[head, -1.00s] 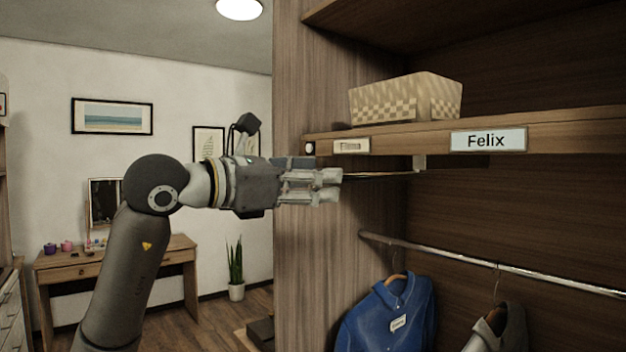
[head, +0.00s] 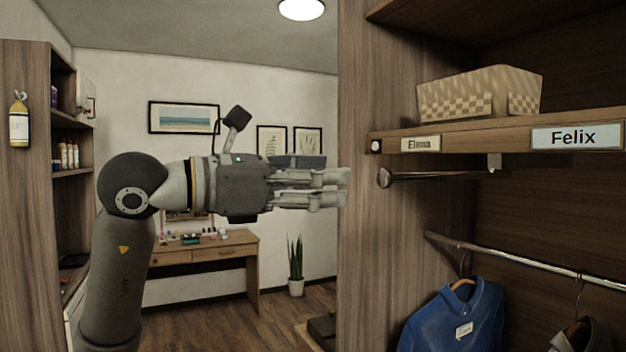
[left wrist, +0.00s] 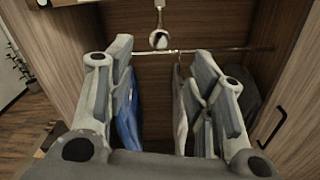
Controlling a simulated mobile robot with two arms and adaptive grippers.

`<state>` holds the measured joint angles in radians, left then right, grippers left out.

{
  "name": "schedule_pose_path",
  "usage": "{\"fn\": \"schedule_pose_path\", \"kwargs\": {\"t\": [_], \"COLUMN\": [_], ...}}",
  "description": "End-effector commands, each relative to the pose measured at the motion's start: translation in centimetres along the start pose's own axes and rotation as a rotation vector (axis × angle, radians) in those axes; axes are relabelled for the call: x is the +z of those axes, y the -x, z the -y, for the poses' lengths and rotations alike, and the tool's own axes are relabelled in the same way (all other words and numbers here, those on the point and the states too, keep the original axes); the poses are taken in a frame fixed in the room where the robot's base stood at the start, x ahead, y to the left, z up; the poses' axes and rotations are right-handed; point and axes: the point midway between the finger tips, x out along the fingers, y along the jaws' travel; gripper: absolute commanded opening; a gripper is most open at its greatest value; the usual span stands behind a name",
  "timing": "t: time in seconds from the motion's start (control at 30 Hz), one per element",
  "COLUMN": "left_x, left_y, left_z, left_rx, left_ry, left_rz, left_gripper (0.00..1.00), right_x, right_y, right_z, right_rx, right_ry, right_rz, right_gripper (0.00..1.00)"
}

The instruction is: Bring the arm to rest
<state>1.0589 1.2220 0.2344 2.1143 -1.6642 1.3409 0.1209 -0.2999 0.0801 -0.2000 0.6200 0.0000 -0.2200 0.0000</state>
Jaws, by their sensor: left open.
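My left gripper (head: 343,188) reaches in from the left in the head view, level and just left of the wardrobe's front edge. It is open and empty. In the left wrist view its two fingers (left wrist: 165,100) stand wide apart, with nothing between them but the wardrobe inside beyond. A short rod with a round knob (head: 384,178) sticks out under the wardrobe shelf, to the right of the fingertips and apart from them; it also shows in the left wrist view (left wrist: 159,39). My right gripper is not in view.
A wicker basket (head: 482,94) stands on the shelf (head: 489,133) above tags reading Elena and Felix. A blue shirt (head: 459,318) and a grey garment (head: 583,338) hang on a rail (head: 522,261). A desk (head: 212,252) and a potted plant (head: 296,265) stand behind.

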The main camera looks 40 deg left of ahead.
Motion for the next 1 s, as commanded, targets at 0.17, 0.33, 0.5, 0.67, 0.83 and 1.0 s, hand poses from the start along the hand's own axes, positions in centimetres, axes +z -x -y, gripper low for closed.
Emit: {"fn": "schedule_pose_path", "kwargs": {"t": [0.17, 0.33, 0.5, 0.67, 0.83, 1.0], "left_x": [0.0, 0.0, 0.0, 0.0, -0.2, -3.5], "left_y": [0.8, 0.9, 0.9, 0.8, 0.4, -4.7], "left_z": [0.0, 0.1, 0.0, 0.0, 0.0, 0.2], "left_rx": [0.0, 0.0, 0.0, 0.0, -0.017, -0.216], "left_ry": [-0.001, -0.002, -0.001, -0.001, 0.017, 0.26], "left_rz": [-0.001, 0.0, 0.0, 0.0, -0.001, 0.006], "left_gripper": [0.49, 0.49, 0.49, 0.49, 0.49, 0.49], "right_x": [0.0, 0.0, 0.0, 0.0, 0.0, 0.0], "right_y": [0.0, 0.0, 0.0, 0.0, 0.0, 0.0], "right_z": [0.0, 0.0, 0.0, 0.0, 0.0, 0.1], "right_rx": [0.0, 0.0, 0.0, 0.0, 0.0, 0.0], "right_ry": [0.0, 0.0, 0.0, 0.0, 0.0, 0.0], "right_rz": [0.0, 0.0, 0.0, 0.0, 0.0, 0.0], "right_gripper": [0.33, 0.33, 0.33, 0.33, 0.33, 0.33]}}
